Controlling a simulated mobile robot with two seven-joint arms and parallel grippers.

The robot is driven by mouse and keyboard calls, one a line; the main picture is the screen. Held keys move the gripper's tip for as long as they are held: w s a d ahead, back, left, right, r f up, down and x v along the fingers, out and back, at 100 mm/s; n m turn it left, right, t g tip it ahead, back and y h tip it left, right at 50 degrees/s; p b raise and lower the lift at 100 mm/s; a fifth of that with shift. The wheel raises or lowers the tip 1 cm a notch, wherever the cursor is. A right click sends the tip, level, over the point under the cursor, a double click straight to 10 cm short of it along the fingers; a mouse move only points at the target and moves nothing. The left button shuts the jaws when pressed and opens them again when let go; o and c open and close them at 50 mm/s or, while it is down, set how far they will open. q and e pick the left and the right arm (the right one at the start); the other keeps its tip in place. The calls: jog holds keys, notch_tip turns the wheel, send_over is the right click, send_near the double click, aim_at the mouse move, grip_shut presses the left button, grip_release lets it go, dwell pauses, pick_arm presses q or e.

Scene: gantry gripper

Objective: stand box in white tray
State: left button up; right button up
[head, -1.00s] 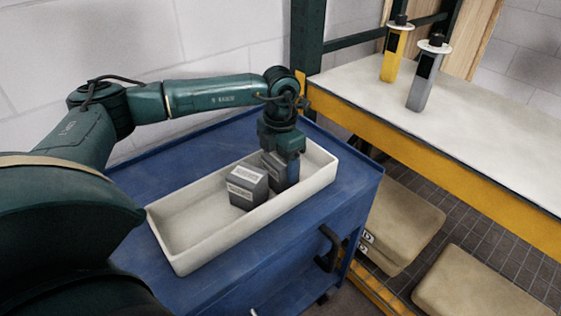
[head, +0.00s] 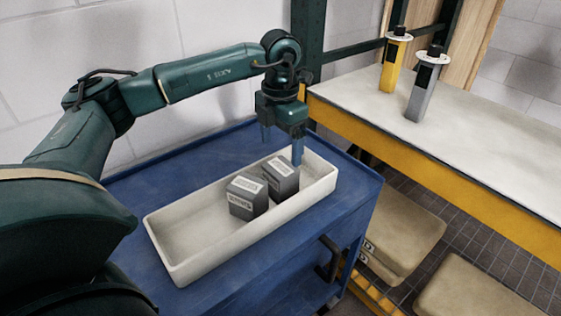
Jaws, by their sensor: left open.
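A white tray (head: 185,236) lies on top of a blue cart. Two grey boxes with white labels stand side by side in it: the left box (head: 243,206) near the tray's middle and the right box (head: 286,184) just to its right, with a small gap between them. My left gripper (head: 282,152) is above and behind the right box, fingers pointing down, spread apart and empty. One finger overlaps the far edge of the right box in the picture; I cannot tell if they touch. My right gripper is not in view.
The blue cart (head: 345,205) has a raised rim and a dark handle at its front right. A workbench (head: 480,140) with a yellow edge holds a yellow and a grey bottle-like object. The tray's left end is empty. Tan boxes sit low under the bench.

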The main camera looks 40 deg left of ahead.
pick_arm(q)
jog(key=shift+r, duration=1.9)
